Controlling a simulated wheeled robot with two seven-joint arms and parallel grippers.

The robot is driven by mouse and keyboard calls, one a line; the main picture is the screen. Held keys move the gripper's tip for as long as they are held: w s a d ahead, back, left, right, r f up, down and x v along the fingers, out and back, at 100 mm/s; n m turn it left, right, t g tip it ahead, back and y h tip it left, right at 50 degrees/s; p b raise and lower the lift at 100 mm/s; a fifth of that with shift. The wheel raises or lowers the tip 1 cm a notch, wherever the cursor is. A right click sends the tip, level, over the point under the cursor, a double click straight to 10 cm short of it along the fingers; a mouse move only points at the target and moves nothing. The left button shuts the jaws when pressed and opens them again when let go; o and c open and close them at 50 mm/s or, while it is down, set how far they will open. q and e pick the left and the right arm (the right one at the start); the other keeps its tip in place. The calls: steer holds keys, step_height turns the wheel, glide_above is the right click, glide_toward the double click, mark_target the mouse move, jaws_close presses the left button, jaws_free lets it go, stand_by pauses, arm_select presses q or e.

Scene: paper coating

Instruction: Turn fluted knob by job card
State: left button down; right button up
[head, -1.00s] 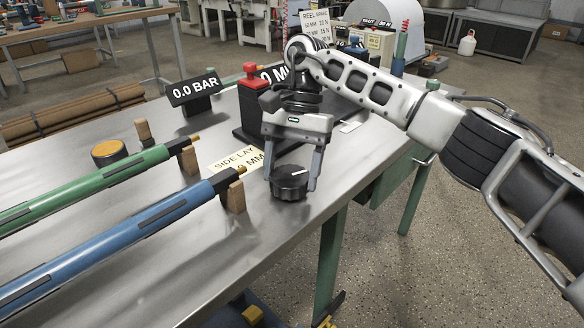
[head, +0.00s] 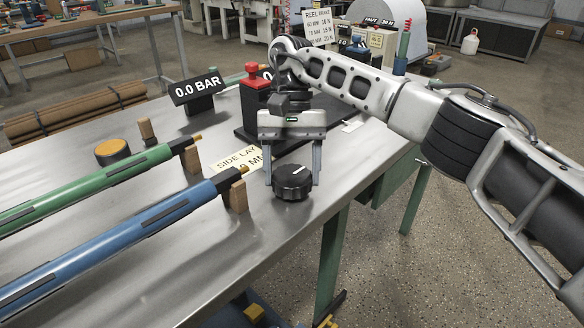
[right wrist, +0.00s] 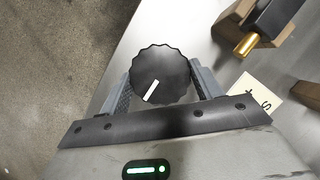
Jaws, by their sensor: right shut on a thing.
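The black fluted knob (head: 292,183) stands on the metal bench near its right edge, with a white pointer mark on top. My right gripper (head: 292,180) reaches down over it, with one finger on each side. It is shut on the knob, which also shows between the fingers in the right wrist view (right wrist: 160,75). There the white mark points toward the gripper's palm, slightly left. A white card headed REEL (head: 319,27) stands at the back; its small lines are hard to read. A SIDE LAY label (head: 236,158) lies behind the knob, its number partly hidden by the gripper. My left gripper is out of view.
A blue roller (head: 130,238) and a green roller (head: 90,186) lie left of the knob on wooden blocks. A black base with a red-topped block (head: 254,98) stands behind the gripper. A 0.0 BAR display (head: 197,87) is further back left.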

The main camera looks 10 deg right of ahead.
mark_target(291, 166)
steer(key=o, duration=1)
steer(key=p+v, duration=0.2)
steer(key=v, duration=0.4)
steer(key=shift+r, duration=0.3)
steer(key=shift+w+r+p, duration=0.3)
steer(key=shift+r, duration=0.2)
steer(key=shift+f, duration=0.1)
